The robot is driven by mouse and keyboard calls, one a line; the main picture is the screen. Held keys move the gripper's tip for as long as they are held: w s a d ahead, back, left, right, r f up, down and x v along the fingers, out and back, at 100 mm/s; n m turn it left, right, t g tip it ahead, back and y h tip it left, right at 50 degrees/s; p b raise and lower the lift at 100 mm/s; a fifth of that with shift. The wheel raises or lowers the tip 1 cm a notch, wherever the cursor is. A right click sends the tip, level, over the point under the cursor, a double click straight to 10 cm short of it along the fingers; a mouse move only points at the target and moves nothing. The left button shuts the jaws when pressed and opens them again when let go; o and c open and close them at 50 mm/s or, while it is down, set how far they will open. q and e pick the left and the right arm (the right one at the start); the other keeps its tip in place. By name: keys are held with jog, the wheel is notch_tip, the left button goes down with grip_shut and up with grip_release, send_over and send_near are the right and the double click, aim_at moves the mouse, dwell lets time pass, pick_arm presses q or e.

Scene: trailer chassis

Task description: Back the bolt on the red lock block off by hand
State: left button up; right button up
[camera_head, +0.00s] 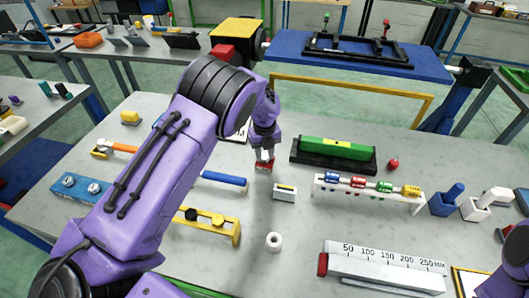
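A small red block (264,168) sits on the grey workbench (300,235), right under the fingertips of my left gripper (264,155). The gripper points down from my purple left arm. Its fingers reach the block's top or hover just over it; I cannot tell which, nor whether they close on anything. No bolt can be made out at this size. A second red block (222,51) shows behind my arm, beside a yellow-topped box (238,30) at the back. I cannot tell which one is the lock block. My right arm shows only at the right edge; its gripper is out of view.
A green level-like bar (338,148) on a black base and a red ball (393,164) lie right of the gripper. A small grey block (284,192), a white ring (274,242), a blue-handled tool (224,179) and a rack of coloured cylinders (350,190) stand nearer.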

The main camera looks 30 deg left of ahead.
pick_arm(q)
jog(key=c, duration=0.5)
jog(key=shift+o, duration=0.2)
